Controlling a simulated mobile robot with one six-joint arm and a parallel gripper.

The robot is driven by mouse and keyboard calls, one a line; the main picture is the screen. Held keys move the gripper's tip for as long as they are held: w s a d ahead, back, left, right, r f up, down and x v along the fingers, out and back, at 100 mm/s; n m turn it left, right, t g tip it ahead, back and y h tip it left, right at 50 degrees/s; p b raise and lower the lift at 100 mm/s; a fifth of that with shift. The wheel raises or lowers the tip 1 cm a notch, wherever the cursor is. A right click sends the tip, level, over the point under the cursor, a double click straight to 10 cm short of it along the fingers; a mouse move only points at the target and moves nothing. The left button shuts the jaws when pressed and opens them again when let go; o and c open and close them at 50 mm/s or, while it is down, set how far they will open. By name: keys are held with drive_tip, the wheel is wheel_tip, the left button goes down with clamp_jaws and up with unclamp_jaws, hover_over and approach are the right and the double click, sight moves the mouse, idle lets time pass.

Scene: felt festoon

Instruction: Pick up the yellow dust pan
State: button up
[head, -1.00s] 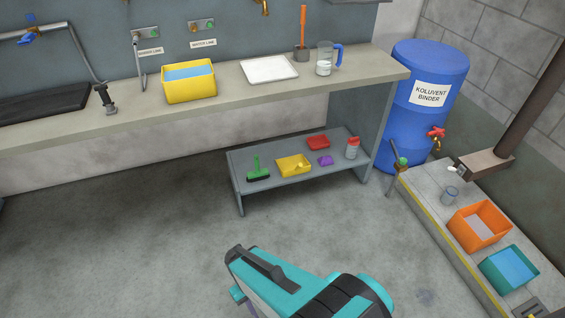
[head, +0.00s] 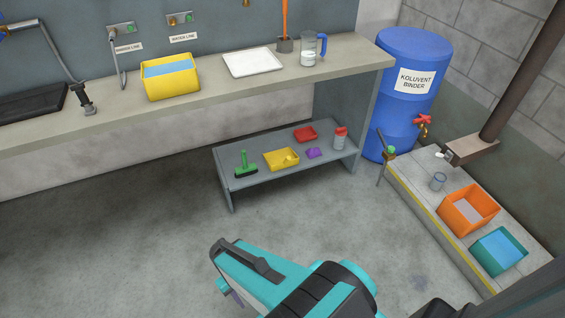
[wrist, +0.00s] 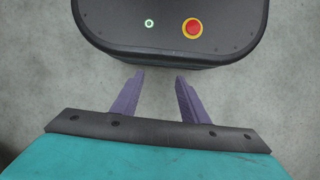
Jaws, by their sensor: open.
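The yellow dust pan (head: 281,160) lies on the low grey shelf (head: 262,177) under the counter, between a green brush and a purple item. It is small in the head view, and the wrist view does not show it. My gripper (wrist: 160,78) shows in the wrist view with its two purple fingers apart and nothing between them. It points over my own base and the bare floor, well away from the shelf. In the head view my arm is in the foreground, and a purple finger just shows at its lower left.
A green brush (head: 245,165), a purple item (head: 313,153), a red pan (head: 305,134) and a red-capped jar (head: 340,139) share the shelf. The counter (head: 210,92) overhangs it. A blue barrel (head: 403,105) and a low platform (head: 418,178) stand right. The floor before the shelf is clear.

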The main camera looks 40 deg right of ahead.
drive_tip(key=w+d+f+m+t+h+b, duration=0.2)
drive_tip(key=w+d+f+t+b, duration=0.4)
drive_tip(key=w+d, duration=0.65)
drive_tip(key=w+d+f+m+t+h+b, duration=0.1)
drive_tip(key=w+d+f+m+t+b, duration=0.25)
drive_tip(key=w+d+f+b, duration=0.65)
drive_tip(key=w+d+r+t+h+b, duration=0.2)
drive_tip(key=d+r+t+b, duration=0.1)
drive_tip(key=d, duration=0.7)
drive_tip(key=w+d+r+m+t+h+b, duration=0.1)
drive_tip(key=w+d+r+t+h+b, duration=0.1)
drive_tip(key=d+b, duration=0.4)
drive_tip(key=w+d+r+t+h+b, duration=0.2)
drive_tip(key=d+r+t+b, duration=0.3)
drive_tip(key=d, duration=1.1)
drive_tip(key=shift+w+r, duration=0.75)
drive_tip(key=shift+r, duration=0.05)
drive_tip(key=shift+w+d, duration=0.1)
drive_tip(key=b+x, duration=0.2)
drive_tip(key=x, duration=0.6)
drive_tip(key=shift+w+d, duration=0.15)
drive_tip(key=shift+d, duration=0.05)
